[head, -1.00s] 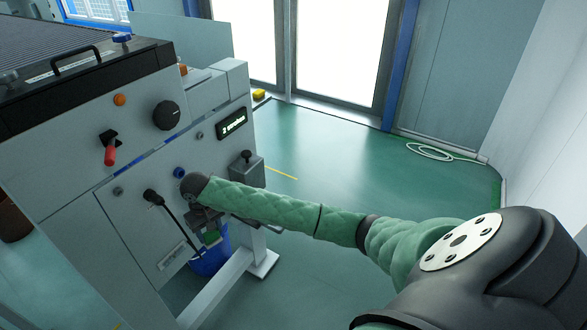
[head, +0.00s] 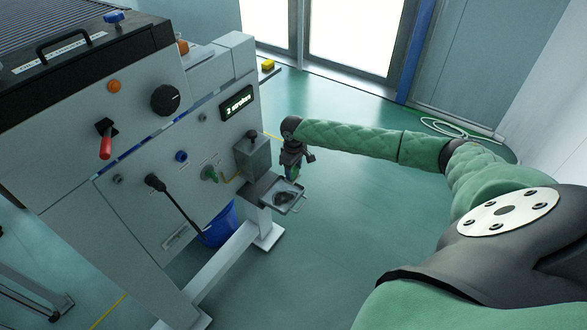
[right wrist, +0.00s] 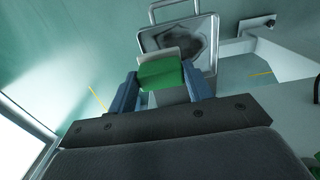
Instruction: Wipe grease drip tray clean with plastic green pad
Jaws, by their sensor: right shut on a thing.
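The grease drip tray (head: 256,190) is a grey metal tray sticking out from the machine's side. A dark grease patch (right wrist: 187,40) lies in it, and its pale rim (right wrist: 210,20) shows in the right wrist view. My right gripper (head: 292,172) hangs at the tray's far side in the head view, pointing down. It is shut on the green pad (right wrist: 163,75), which sits between its fingers with a pale upper edge. The pad overlaps the tray's near edge in the right wrist view; I cannot tell whether it touches. My left gripper is out of view.
The machine panel (head: 150,140) carries knobs, a red-handled switch (head: 106,147) and a display reading "2 strokes" (head: 237,103). A grey box (head: 255,155) with a black knob stands beside the tray. A blue bucket (head: 218,228) is below. The floor to the right is open.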

